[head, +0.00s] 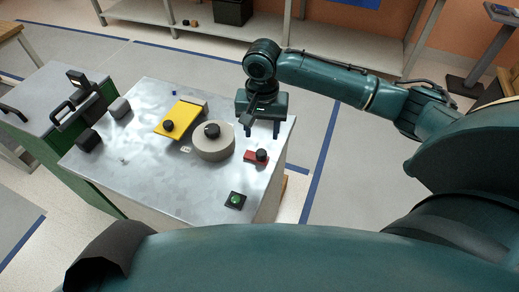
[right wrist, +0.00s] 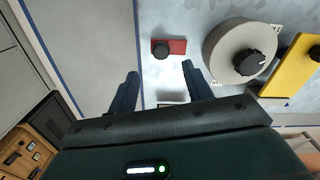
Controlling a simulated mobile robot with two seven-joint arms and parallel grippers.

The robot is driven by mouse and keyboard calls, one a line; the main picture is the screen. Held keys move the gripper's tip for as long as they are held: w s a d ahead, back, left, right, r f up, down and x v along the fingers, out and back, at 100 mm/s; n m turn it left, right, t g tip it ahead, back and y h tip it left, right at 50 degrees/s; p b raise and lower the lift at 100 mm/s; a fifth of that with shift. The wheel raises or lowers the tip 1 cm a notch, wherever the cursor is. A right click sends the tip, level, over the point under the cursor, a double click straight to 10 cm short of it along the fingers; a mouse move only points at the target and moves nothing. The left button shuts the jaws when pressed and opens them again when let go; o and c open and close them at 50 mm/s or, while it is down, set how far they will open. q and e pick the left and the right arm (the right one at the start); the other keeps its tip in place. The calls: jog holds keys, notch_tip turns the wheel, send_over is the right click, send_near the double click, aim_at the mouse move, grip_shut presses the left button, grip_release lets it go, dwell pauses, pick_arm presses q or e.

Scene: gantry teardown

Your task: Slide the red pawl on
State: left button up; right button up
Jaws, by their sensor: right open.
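The red pawl (head: 250,157) lies on the metal table top near its right edge, with a black knob (head: 262,155) on it. In the right wrist view the pawl (right wrist: 178,46) is a small red block, its black knob (right wrist: 160,49) at the left end. My right gripper (head: 262,126) is open and empty, above the table and beyond the pawl in the head view. In the right wrist view its fingertips (right wrist: 160,72) stand apart, with the knob ahead between their lines, not touching. My left gripper is not in view.
A round grey disc (head: 213,148) with a black knob sits left of the pawl. A yellow plate (head: 183,120) with a black knob lies further left. A green button (head: 235,200) is near the front edge. Black handles and blocks stand at the table's left. Floor is open to the right.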

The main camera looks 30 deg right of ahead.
aim_at(261, 153)
notch_tip(261, 153, down, 9)
jog(key=shift+f, duration=0.1)
jog(key=shift+c, duration=0.3)
grip_shut()
dwell(0.5)
